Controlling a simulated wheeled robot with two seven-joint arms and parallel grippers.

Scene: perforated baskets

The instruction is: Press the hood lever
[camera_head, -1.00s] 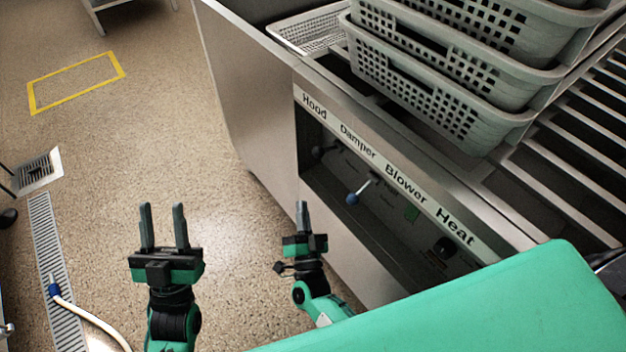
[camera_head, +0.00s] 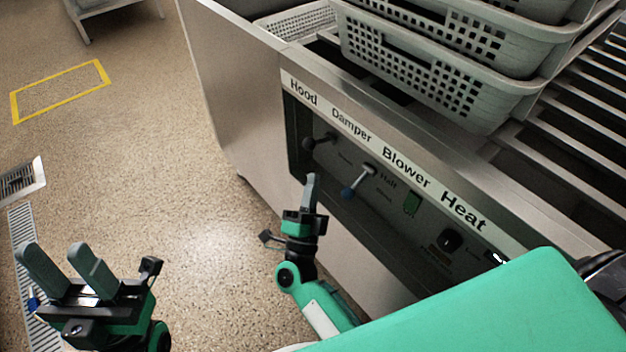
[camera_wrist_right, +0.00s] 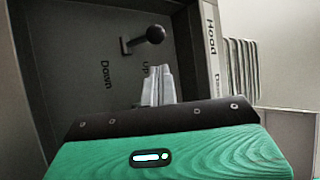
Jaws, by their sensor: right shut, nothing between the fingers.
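The hood lever (camera_head: 318,141) is a short dark lever with a black ball knob, set in the recessed panel under the "Hood" label. In the right wrist view the lever (camera_wrist_right: 149,36) stands beyond the fingertips, near the words "Up" and "Down". My right gripper (camera_head: 312,180) is shut and empty, just below and in front of the lever. In the right wrist view its fingers (camera_wrist_right: 158,80) point at the panel, with a gap to the knob. My left gripper (camera_head: 60,255) is open and empty over the floor at lower left.
The damper lever (camera_head: 357,183) with a blue knob sits right of the hood lever. A green switch (camera_head: 411,203) and a black heat knob (camera_head: 450,240) follow. Stacked grey baskets (camera_head: 440,70) stand on top.

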